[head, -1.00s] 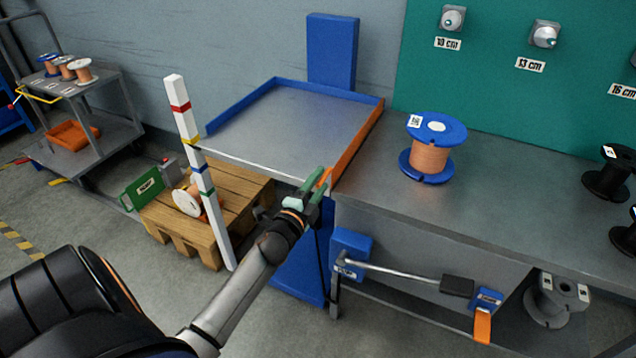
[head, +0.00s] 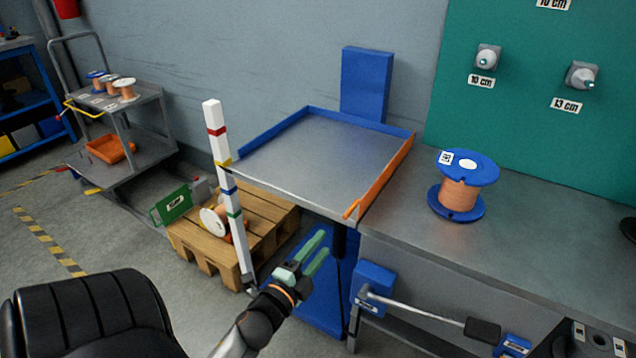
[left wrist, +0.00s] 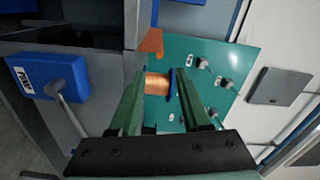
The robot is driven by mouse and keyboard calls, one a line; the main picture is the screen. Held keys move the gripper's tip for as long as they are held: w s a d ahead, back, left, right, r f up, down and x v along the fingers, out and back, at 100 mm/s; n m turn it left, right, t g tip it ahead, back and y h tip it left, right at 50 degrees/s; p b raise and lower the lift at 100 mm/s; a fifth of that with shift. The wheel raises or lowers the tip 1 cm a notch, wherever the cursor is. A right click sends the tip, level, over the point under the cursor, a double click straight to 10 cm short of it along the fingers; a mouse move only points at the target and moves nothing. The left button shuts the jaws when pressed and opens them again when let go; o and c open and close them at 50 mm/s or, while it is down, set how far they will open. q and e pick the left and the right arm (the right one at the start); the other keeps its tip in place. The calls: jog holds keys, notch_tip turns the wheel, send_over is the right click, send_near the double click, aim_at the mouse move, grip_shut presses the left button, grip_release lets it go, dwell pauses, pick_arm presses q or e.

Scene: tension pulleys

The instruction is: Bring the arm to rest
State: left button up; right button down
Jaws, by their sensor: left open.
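My left gripper (head: 316,254) is open and empty in the head view, with green fingers. It is held in front of the blue lift-table column and below the front edge of the metal tray table (head: 318,150). It touches nothing that I can see. In the left wrist view the two green fingers (left wrist: 158,92) stand apart, and the blue and copper spool (left wrist: 158,84) shows between them, farther off. That spool (head: 461,192) stands upright on the grey bench in the head view. My right gripper is not in view.
An orange flap (head: 385,175) edges the tray's right side. A striped post (head: 229,190) stands left of the tray beside a wooden pallet (head: 262,222). A pedal lever (head: 425,312) juts out under the bench (head: 530,225). A cart (head: 150,150) stands at the back left.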

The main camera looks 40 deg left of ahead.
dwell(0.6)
pick_arm(q)
jog(key=s+d+f+n+g+h, duration=0.5)
jog(key=d+f, duration=0.3)
jog(key=d, duration=0.4)
jog(key=s+d+f+n+g+h, duration=0.35)
jog(key=s+d+f+n, duration=0.35)
jog(key=d, duration=0.5)
jog(key=a+r+m+y+p, duration=0.1)
jog(key=a+r+p, duration=0.2)
jog(key=r+p, duration=0.8)
jog(key=p, duration=0.4)
jog(key=shift+s+a+y, duration=0.15)
jog(key=shift+a+y, duration=0.2)
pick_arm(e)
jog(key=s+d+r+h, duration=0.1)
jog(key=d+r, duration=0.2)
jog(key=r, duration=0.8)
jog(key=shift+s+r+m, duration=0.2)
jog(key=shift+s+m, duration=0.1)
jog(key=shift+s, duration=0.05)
pick_arm(q)
jog(key=shift+t, duration=0.25)
